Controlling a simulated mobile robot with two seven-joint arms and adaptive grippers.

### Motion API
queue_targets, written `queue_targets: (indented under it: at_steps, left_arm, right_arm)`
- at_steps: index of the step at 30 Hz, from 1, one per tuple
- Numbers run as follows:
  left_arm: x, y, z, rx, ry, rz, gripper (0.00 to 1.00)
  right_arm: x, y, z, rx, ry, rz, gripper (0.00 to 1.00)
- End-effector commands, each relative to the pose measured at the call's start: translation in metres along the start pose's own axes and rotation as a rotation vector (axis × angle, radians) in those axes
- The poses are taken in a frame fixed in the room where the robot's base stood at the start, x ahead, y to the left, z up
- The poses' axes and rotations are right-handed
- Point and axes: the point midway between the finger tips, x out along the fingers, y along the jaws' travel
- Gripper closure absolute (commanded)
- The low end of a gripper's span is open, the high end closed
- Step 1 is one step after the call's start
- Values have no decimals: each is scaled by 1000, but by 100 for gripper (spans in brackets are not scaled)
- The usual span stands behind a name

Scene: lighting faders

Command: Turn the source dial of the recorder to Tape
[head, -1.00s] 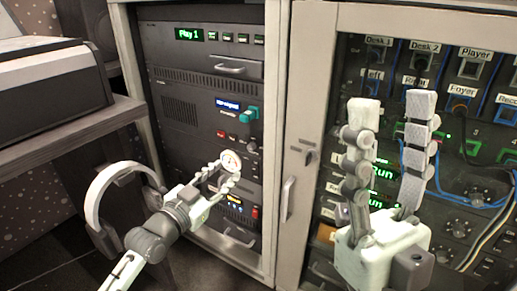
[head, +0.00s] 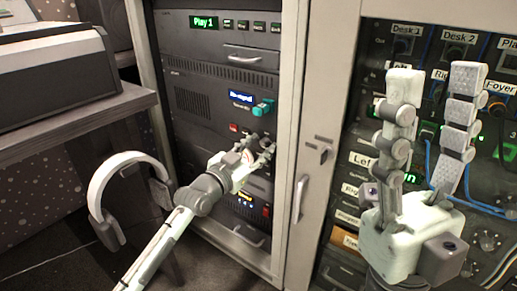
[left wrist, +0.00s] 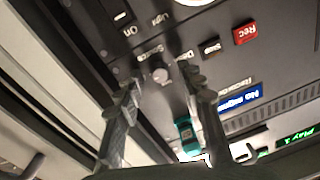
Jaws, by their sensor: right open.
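The recorder (head: 200,128) is a dark panel in the rack, with a blue display (head: 240,97) and a teal part (head: 262,107) at its right. In the left wrist view, the small grey round source dial (left wrist: 161,74) sits under the word Source. My left gripper (head: 268,150) is at the panel's right side. Its fingers are apart, one on each side of the dial in the left wrist view. I cannot tell whether they touch it, or where the dial points. My right gripper (head: 432,88) is open and empty, raised before the right cabinet.
A red Rec button (left wrist: 245,33) and a Stop button (left wrist: 210,48) are near the dial. Headphones (head: 122,170) hang at the left, by a grey shelf (head: 80,120). The rack's light frame (head: 287,120) borders the panel on the right. A patch panel with cables (head: 480,205) is at the right.

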Motion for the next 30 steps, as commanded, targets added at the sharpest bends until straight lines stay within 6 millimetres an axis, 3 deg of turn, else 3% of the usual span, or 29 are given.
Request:
queue_targets:
  at_steps: [5, 14, 30]
  left_arm:
    - [0, 0, 0, 0, 0, 0, 62]
    - [0, 0, 0, 0, 0, 0, 99]
    - [0, -1, -3, -99, -7, 2, 100]
  right_arm:
    - [0, 0, 0, 0, 0, 0, 53]
    - [0, 0, 0, -1, 1, 0, 53]
    - [6, 1, -5, 2, -6, 12, 53]
